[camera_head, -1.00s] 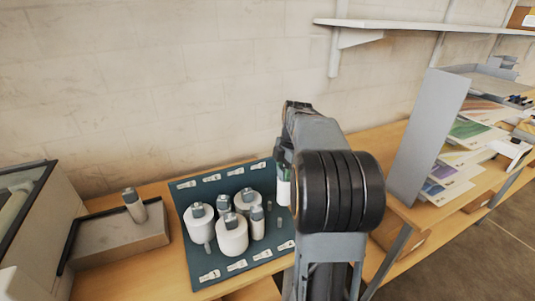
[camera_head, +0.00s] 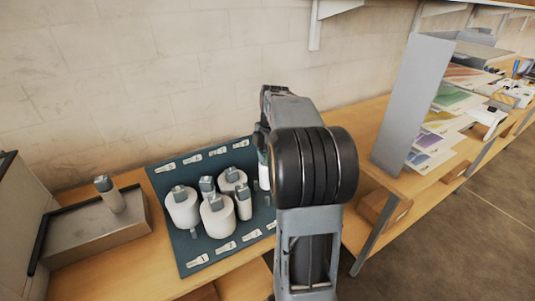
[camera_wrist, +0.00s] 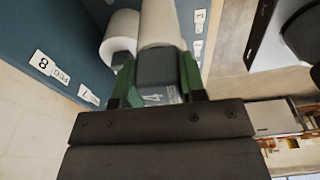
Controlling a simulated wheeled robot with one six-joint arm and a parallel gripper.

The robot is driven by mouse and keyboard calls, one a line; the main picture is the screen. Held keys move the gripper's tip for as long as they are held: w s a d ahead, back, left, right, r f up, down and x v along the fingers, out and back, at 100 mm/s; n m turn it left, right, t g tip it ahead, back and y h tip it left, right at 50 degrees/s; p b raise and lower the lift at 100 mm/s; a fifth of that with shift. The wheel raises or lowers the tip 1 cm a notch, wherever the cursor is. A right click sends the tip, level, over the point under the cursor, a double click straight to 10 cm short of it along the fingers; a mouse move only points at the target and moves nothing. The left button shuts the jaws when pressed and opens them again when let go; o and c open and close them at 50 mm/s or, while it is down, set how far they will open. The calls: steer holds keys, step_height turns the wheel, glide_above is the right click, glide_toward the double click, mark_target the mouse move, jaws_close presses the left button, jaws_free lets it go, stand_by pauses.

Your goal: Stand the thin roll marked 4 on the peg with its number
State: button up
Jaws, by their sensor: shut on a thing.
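My gripper (camera_wrist: 156,76) is shut on the grey cap of a thin white roll (camera_wrist: 162,24); the cap shows the number 4. In the head view this roll (camera_head: 264,178) hangs at the right side of the dark teal peg board (camera_head: 186,258), partly hidden behind my arm. I cannot tell whether its lower end touches anything. Number labels line the board's back and front edges. The wrist view shows a label 8 (camera_wrist: 50,68) and a label 7 (camera_wrist: 88,95). The peg for number 4 cannot be made out.
Wide white rolls (camera_head: 217,217) and thin rolls (camera_head: 244,204) with grey caps stand close together on the board, left of the held roll. A grey upright panel (camera_head: 415,105) stands at right.

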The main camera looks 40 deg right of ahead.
mark_target(268, 179)
steer(key=shift+f+b, duration=2.55)
steer(key=shift+f, duration=1.1)
steer(key=shift+d+f, duration=0.1)
steer(key=shift+f, duration=0.15)
steer(key=shift+f+b, duration=0.95)
steer(key=shift+f, duration=0.35)
steer(key=o, duration=1)
